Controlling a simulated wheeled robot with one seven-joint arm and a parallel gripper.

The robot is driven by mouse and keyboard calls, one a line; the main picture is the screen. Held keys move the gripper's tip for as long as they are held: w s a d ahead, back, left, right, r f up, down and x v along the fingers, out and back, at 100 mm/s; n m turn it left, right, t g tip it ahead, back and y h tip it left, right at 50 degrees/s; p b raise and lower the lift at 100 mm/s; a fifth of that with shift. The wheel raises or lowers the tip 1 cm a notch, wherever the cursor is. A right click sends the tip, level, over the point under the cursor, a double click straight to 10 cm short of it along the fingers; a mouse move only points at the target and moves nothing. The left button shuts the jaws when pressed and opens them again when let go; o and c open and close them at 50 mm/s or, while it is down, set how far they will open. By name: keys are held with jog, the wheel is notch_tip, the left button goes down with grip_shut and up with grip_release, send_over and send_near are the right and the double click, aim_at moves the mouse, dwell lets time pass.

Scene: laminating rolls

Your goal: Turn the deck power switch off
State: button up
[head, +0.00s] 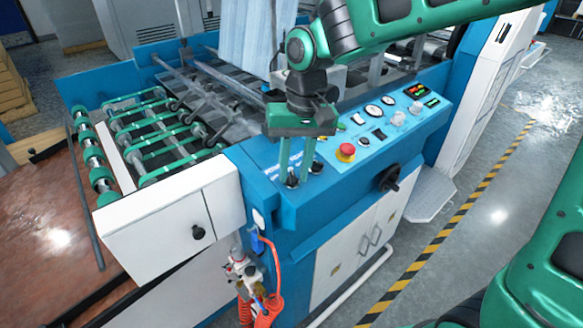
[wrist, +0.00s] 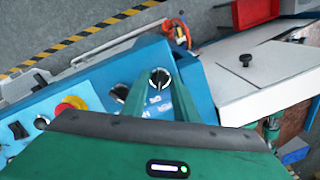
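Two black rotary switches with silver rings sit at the left end of the blue control panel (head: 350,165). The near-left switch (head: 292,182) also shows in the wrist view (wrist: 160,77). The other switch (head: 317,167) is just right of it in the head view, and in the wrist view (wrist: 121,92) it is left of the fingers. Their labels are too small to read. My gripper (head: 296,173) points down with its green fingers apart, one on each side of the near-left switch. In the wrist view my gripper (wrist: 160,84) looks open; I cannot tell whether the fingers touch the switch.
A red emergency button (head: 345,152) on a yellow base, gauges (head: 373,110) and lit displays (head: 416,90) are farther along the panel. A black handwheel (head: 388,179) projects from the front. A white box (head: 165,225) and green rollers (head: 150,130) are at left.

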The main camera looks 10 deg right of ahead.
grip_shut()
jog(key=shift+a, duration=0.2)
jog(key=shift+d, duration=0.1)
jog(key=shift+n, duration=0.4)
jog(key=n+h, duration=0.1)
jog(key=n, duration=0.3)
jog(key=shift+n, duration=0.3)
jog(key=n+t, duration=0.1)
jog(key=n, duration=0.5)
jog(key=shift+s+h, duration=0.15)
jog(key=shift+h, duration=0.25)
